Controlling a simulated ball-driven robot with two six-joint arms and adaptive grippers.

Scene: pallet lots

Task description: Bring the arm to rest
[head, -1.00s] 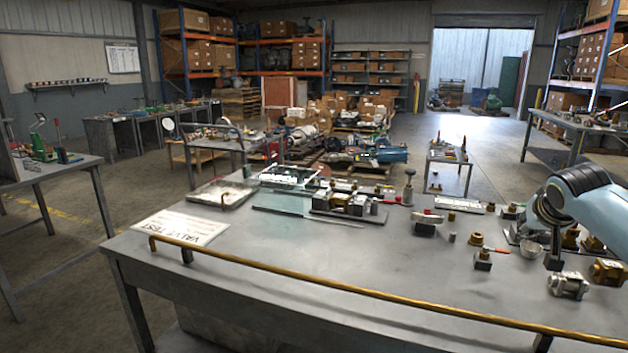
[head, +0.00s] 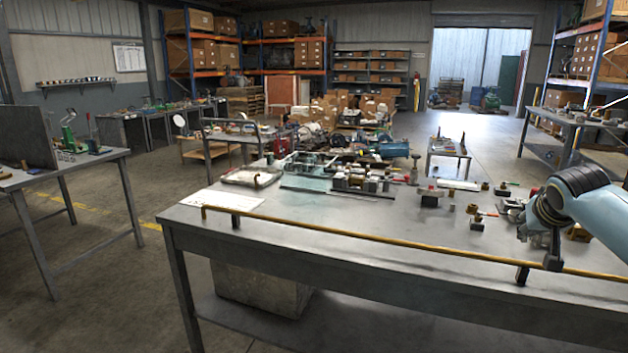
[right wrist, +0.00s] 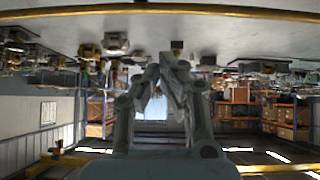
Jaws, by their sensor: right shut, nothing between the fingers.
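My right arm (head: 600,215) comes in from the right of the head view, over the right part of the workbench (head: 330,222). Its dark gripper end (head: 553,258) hangs down in front of the brass rail along the bench's near edge. In the right wrist view the gripper's two fingers (right wrist: 163,72) come together at the tips, shut and empty. That view is upside down, with the bench surface at the top. My left gripper is not in view.
Brass and steel valve parts (head: 430,196) stand along the back and right of the bench. The brass rail (head: 380,241) runs along its near edge. Another table (head: 65,168) stands at the left. Open floor (head: 110,270) lies between them.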

